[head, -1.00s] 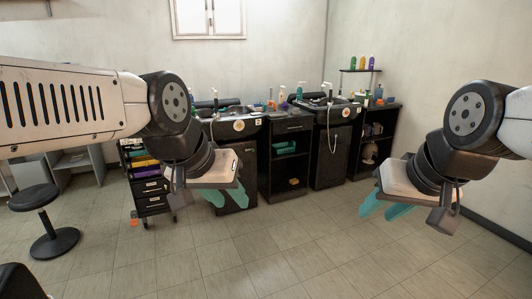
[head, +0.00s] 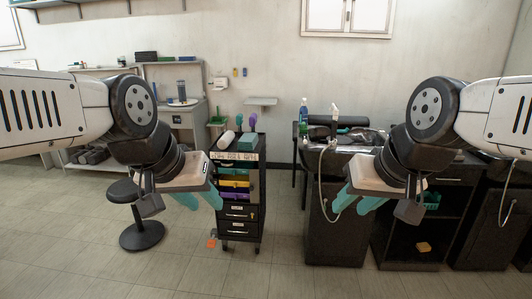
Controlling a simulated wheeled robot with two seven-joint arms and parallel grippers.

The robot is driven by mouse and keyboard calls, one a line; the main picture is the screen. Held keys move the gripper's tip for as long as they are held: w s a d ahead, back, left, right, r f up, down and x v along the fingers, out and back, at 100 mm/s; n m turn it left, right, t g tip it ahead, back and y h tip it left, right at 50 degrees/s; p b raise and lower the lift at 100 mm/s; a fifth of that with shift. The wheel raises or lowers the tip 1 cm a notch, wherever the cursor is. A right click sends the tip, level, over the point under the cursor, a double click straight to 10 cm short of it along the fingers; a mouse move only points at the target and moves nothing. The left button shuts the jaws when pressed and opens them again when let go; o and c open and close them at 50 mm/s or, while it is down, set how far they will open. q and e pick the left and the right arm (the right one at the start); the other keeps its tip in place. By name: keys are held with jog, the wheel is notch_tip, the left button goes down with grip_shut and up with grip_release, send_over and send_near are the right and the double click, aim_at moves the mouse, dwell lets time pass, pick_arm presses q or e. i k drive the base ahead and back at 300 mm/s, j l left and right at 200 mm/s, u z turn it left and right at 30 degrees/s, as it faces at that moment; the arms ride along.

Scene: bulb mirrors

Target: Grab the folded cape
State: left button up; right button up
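I cannot make out a folded cape for certain. Dark folded-looking items (head: 90,154) lie on a low shelf at the left, too small to identify. My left gripper (head: 199,198) hangs in the air left of a black trolley, its teal fingers apart with nothing between them. My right gripper (head: 356,202) hangs in front of the black wash units, its teal fingers also apart and empty. Neither gripper touches anything.
The black trolley (head: 240,213) has colored drawers, with a white roll (head: 226,140) and bottles on top. A black stool (head: 141,236) stands at the left. A wash unit (head: 334,225) with a hose stands right of the trolley. The tiled floor in front is clear.

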aim_at(248, 141)
jog(key=i+u, duration=0.35)
jog(key=i, duration=0.25)
jog(key=i+l+u, duration=0.1)
jog(key=i+u, duration=0.25)
jog(key=i, duration=0.3)
jog(key=i+j+z, duration=0.2)
jog(key=i, duration=0.3)
jog(key=i+j+z, duration=0.15)
jog(key=i+j, duration=0.15)
jog(key=i, duration=0.15)
jog(key=i+j+z, duration=0.85)
jog(key=j, duration=0.25)
